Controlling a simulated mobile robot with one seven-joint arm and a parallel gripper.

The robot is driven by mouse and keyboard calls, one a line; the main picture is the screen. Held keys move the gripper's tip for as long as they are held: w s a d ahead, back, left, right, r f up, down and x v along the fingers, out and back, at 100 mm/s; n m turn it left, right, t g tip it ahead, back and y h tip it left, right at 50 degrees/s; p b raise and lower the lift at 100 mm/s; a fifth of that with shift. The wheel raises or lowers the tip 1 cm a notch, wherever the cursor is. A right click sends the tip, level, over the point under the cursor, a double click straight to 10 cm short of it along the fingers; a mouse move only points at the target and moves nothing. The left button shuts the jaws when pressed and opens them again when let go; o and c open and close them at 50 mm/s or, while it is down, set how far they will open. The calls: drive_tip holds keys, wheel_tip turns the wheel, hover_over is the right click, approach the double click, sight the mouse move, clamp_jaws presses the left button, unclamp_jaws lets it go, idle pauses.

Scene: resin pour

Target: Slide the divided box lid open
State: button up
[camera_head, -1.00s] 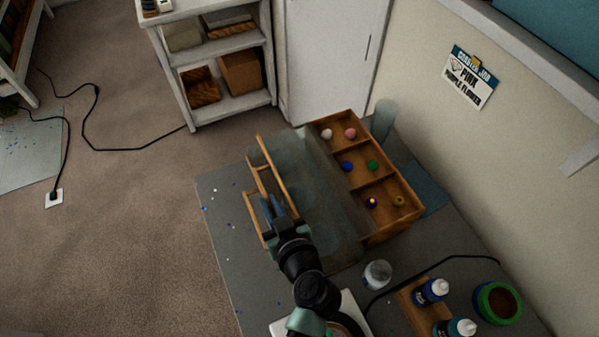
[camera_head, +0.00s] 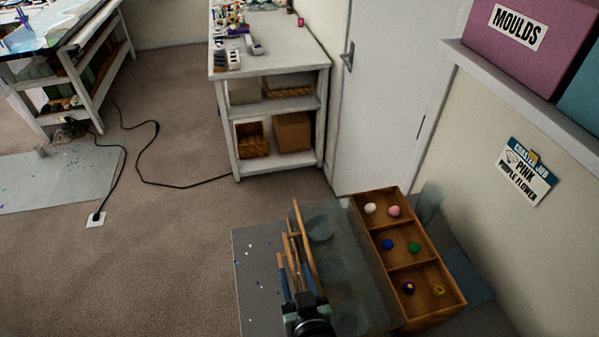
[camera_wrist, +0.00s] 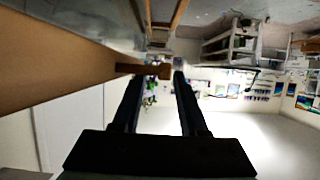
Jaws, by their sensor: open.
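The wooden divided box (camera_head: 433,287) stands on the grey table with coloured balls in its open compartments. A clear lid panel (camera_head: 343,262) lies to its left, with a wooden strip (camera_head: 306,247) along its left edge. Faint round shapes show through the panel. My gripper (camera_head: 298,275) is open at the strip's left side, pointing away from the camera. In the wrist view, a wooden edge (camera_wrist: 50,68) fills the left, and a short wooden bar (camera_wrist: 150,70) reaches across between the fingertips (camera_wrist: 158,78). I cannot tell whether the fingers touch it.
A translucent cup (camera_head: 430,203) stands behind the box, near the wall. A white shelf unit (camera_head: 270,110) and a door (camera_head: 385,90) are behind the table. The table's left part (camera_head: 255,270) is bare except for small flecks. Open carpet lies to the left.

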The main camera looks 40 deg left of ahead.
drive_tip(key=b+v, duration=0.4)
drive_tip(key=v, duration=0.8)
drive_tip(key=shift+s+d+r, duration=0.2)
drive_tip(key=shift+d+r, duration=0.05)
